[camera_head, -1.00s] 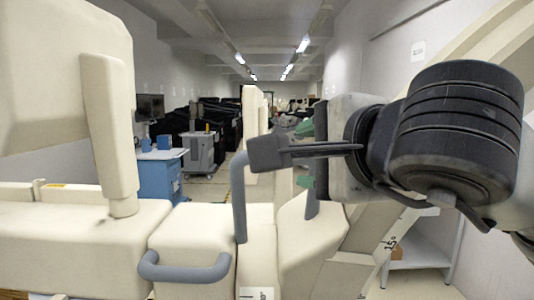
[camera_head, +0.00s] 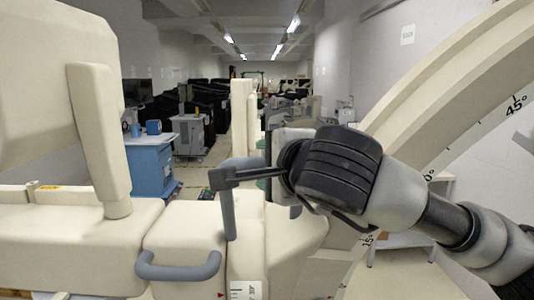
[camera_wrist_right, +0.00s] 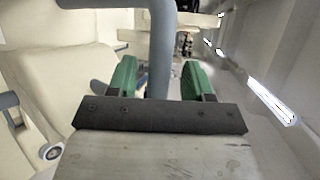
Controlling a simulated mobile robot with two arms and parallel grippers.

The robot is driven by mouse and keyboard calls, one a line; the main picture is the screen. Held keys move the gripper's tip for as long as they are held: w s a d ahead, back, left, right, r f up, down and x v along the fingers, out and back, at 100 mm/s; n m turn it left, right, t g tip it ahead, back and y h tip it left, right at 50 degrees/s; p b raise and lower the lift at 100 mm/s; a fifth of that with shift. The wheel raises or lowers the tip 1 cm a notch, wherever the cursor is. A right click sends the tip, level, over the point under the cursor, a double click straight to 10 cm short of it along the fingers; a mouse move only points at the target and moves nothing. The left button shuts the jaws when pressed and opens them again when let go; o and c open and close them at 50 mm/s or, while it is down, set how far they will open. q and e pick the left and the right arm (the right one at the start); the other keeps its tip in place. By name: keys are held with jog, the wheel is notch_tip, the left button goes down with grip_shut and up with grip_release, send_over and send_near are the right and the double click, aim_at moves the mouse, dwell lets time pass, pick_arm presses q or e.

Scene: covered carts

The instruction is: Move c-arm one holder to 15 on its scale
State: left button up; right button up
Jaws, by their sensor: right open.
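The c-arm holder is a cream block (camera_head: 183,235) with a grey front handle (camera_head: 180,270) and an upright grey handle (camera_head: 228,210). A white scale strip (camera_head: 246,290) with a small red mark beside it shows at the bottom edge; its numbers are too small to read. My right gripper (camera_head: 264,181) is open, close to the right of the upright handle, partly hidden behind my dark wrist. In the right wrist view, its green fingers (camera_wrist_right: 157,76) stand either side of a grey handle bar (camera_wrist_right: 161,35); I cannot tell whether they touch it. My left gripper is not in view.
The large cream c-arm arc (camera_head: 440,100), marked in degrees, curves behind my right arm. A cream upright panel (camera_head: 100,140) rises at the left. A blue cabinet (camera_head: 152,168) and a grey cart (camera_head: 190,136) stand farther back, with dark covered carts beyond.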

jog(key=shift+x, duration=0.8)
jog(key=shift+s, duration=0.1)
jog(key=shift+c, duration=0.8)
grip_shut()
